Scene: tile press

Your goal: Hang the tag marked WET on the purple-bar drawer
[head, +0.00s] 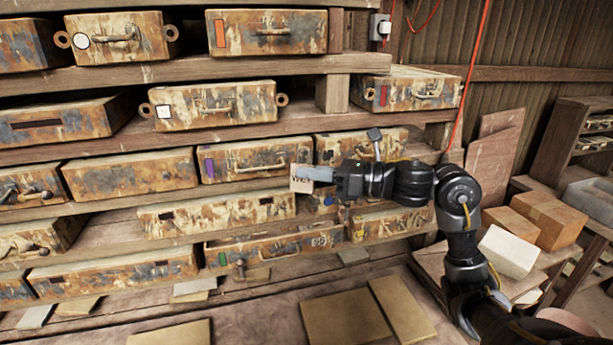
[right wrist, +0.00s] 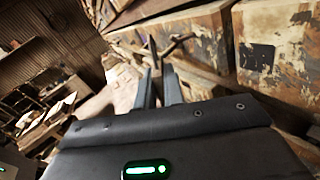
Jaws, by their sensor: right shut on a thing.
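The purple-bar drawer (head: 240,165) is in the middle row of the rack in the head view, with a purple bar at its left and a long horizontal handle (head: 255,168). My right gripper (head: 312,176) comes in from the right and is shut on a small pale tag (head: 301,184). The tag has dark lettering, too small to read surely. It shows near the right end of this drawer's front; whether it touches the drawer I cannot tell. In the right wrist view my gripper fingers (right wrist: 160,90) are close together, and the tag is not clear. My left gripper is not in view.
Other worn drawers surround it, including one with an orange bar (head: 220,34) above and a partly pulled-out one (head: 270,250) below. Flat boards (head: 345,318) lie in front. Cardboard boxes (head: 547,218) and a white block (head: 509,252) stand at right.

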